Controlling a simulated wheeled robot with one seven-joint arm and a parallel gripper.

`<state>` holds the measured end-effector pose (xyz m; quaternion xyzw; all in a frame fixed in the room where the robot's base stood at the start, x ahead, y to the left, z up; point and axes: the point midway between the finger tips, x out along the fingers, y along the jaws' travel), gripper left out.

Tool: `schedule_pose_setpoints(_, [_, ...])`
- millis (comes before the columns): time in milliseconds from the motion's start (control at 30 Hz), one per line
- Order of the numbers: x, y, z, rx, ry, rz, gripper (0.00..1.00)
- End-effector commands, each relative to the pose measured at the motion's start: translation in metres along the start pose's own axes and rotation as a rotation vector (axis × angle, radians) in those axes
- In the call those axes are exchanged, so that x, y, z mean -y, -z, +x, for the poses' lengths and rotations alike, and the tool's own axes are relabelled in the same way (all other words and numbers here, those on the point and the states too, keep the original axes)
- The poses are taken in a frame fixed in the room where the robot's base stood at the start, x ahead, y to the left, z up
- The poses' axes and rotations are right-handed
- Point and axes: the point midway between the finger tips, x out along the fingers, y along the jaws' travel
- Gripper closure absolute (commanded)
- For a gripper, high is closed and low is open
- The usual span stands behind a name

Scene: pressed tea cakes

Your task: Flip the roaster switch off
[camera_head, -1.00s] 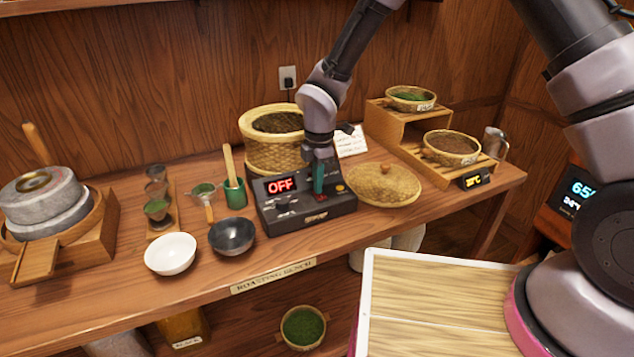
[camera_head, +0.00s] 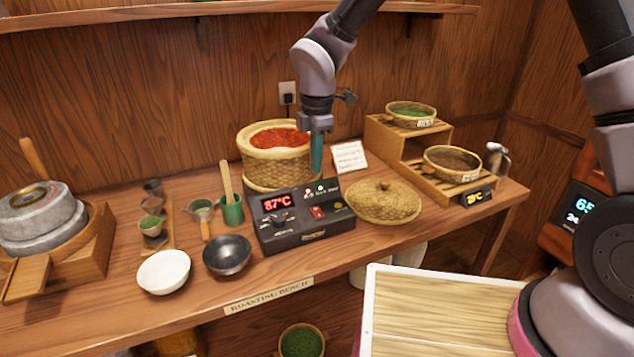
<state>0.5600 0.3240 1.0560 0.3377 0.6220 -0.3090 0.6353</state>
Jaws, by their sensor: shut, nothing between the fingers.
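The roaster control box (camera_head: 305,235) is a black unit at the middle of the bench. Its display (camera_head: 276,202) reads 87°C in red. A red rocker switch (camera_head: 318,212) shows on its top face, right of the display, and small lights sit behind it. The round woven roaster basket (camera_head: 275,170) stands behind the box, its contents glowing red-orange. My gripper (camera_head: 317,166) points down above the rear of the box, shut and empty, with its teal fingertips apart from the switch.
A woven lid (camera_head: 382,202) lies right of the box. A green cup (camera_head: 232,210), a dark bowl (camera_head: 227,255) and a white bowl (camera_head: 163,272) stand to the left. A stepped wooden stand (camera_head: 410,150) with baskets is at the back right, a card (camera_head: 349,156) beside it.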

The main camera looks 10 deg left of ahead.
Motion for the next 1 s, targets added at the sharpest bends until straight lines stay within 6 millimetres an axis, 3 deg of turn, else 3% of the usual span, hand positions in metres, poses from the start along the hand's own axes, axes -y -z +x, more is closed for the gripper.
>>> schedule_pose_setpoints(233, [-0.001, 0.000, -0.024, -0.001, -0.002, -0.001, 1.00])
schedule_pose_setpoints(600, [-0.001, 0.000, -0.025, 0.000, -0.004, -0.001, 1.00])
schedule_pose_setpoints(1000, [0.016, -0.001, -0.028, 0.001, -0.078, 0.001, 1.00])
